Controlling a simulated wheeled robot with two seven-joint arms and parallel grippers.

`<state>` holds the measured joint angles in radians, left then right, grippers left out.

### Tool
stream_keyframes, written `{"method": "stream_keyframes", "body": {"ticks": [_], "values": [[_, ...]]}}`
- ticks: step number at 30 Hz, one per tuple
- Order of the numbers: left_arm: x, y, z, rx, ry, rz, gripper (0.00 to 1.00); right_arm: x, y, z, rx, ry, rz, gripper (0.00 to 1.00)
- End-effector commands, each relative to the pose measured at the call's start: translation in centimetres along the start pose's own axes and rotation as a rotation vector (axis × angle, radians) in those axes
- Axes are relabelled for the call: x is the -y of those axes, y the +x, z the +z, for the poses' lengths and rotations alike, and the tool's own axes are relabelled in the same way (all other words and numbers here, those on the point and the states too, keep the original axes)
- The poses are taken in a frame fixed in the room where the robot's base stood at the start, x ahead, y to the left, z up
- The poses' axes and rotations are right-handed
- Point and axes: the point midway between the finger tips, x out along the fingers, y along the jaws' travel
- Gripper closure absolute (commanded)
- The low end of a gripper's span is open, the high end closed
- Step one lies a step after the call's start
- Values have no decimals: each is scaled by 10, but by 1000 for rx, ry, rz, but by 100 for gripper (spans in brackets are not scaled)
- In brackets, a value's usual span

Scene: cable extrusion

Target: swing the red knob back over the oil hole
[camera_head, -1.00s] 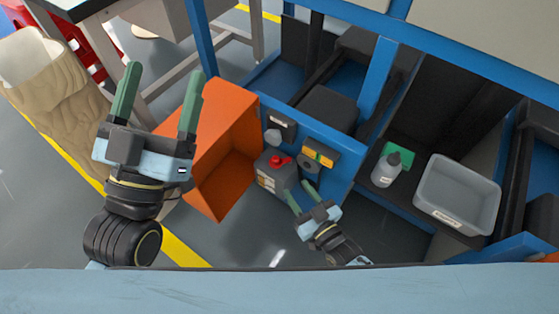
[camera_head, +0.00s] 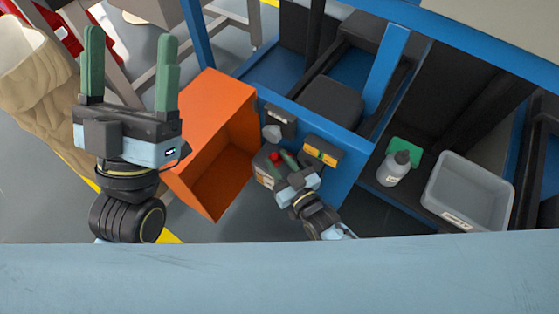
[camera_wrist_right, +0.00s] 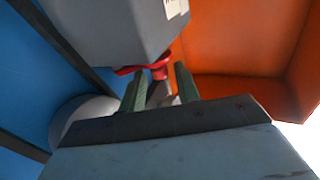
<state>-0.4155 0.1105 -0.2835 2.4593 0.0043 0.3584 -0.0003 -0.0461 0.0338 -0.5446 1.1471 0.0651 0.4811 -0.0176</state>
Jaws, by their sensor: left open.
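The red knob (camera_head: 275,156) sits on top of a small grey machine box (camera_head: 262,171) at the side of the blue frame. In the right wrist view the knob (camera_wrist_right: 157,71) has a red lever part reaching left, against the grey box (camera_wrist_right: 115,25). My right gripper (camera_head: 282,157) is at the knob, which shows between and just beyond its green fingertips (camera_wrist_right: 160,72). Its fingers are apart; contact with the knob cannot be told. The oil hole cannot be made out. My left gripper (camera_head: 131,35) is open, empty and raised, well left of the machine.
An orange bin (camera_head: 207,120) stands just left of the box. A yellow-orange part (camera_head: 321,151) is on the blue frame beside my right gripper. A bottle (camera_head: 394,170) and a grey tray (camera_head: 468,190) are on the shelf at right. Grey floor is open below the bin.

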Motion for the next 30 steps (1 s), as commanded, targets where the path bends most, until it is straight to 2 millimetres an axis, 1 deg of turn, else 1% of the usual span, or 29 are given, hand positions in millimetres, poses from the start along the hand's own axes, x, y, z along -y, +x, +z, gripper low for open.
{"method": "stream_keyframes", "body": {"ticks": [1,6,7,11,21,30], "values": [[0,0,0,0,0,0,25,0,0,0,0,0,0,75],[0,0,0,1,0,0,25,0,0,0,0,0,0,97],[0,0,0,1,0,0,25,0,0,0,0,0,0,100],[0,0,0,2,1,-1,25,1,1,0,-2,2,10,100],[0,0,3,22,0,-1,25,3,8,-1,-8,5,160,100],[0,0,2,18,0,-1,25,2,9,-1,-8,1,176,100]]}}
